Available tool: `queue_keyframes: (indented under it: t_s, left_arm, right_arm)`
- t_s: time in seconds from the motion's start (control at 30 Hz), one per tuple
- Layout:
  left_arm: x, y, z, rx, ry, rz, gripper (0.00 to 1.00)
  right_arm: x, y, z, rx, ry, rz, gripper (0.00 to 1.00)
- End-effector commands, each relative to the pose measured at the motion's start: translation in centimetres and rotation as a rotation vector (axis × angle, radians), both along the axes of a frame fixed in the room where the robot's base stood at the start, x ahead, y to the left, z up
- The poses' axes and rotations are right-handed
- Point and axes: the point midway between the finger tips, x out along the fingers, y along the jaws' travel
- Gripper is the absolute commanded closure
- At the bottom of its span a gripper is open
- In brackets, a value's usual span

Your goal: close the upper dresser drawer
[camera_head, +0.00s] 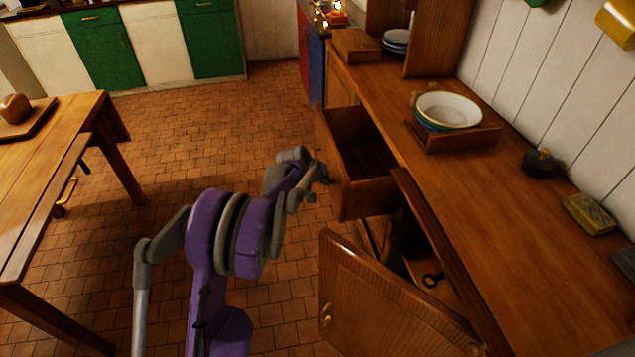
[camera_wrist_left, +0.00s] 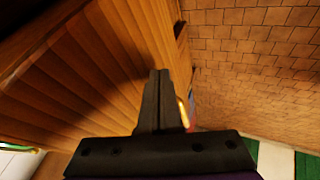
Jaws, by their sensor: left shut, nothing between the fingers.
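The upper dresser drawer (camera_head: 358,160) is wooden and pulled out from the dresser (camera_head: 470,207), its inside visible and empty-looking. My left gripper (camera_head: 318,172) is at the outer side of the drawer front, close to it. In the left wrist view the gripper (camera_wrist_left: 160,75) is shut, with its fingertips together and nothing between them. I cannot tell whether the fingers touch the front. My right gripper is not in view.
A lower cabinet door (camera_head: 385,300) stands open below the drawer, nearer to me. A tray (camera_head: 462,140) with stacked bowls (camera_head: 448,110) is on the dresser top. A wooden table (camera_head: 50,165) stands at the left. The tiled floor (camera_head: 215,130) between is clear.

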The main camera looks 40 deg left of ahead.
Motion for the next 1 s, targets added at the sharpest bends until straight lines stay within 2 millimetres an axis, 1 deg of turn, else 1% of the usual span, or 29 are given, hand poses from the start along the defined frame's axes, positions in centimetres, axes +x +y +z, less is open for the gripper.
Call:
queue_keyframes:
  t_s: [0.37,0.47,0.57,0.77,1.0]
  left_arm:
    - [0.1,-0.1,0.0,0.000,0.000,0.000,1.00]
    - [0.4,-0.3,0.0,0.001,0.000,-0.001,1.00]
    - [1.1,-0.9,0.0,0.000,0.000,-0.002,1.00]
    - [3.9,-3.3,0.0,0.000,-0.001,-0.005,1.00]
    - [8.4,-6.9,0.0,0.000,-0.001,-0.005,1.00]
  right_arm:
    - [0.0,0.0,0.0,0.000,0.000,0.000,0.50]
    - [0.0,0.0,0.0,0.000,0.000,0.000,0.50]
    - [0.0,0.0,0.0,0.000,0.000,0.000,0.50]
    - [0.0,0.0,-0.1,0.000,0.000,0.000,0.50]
    - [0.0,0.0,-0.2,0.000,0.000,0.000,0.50]
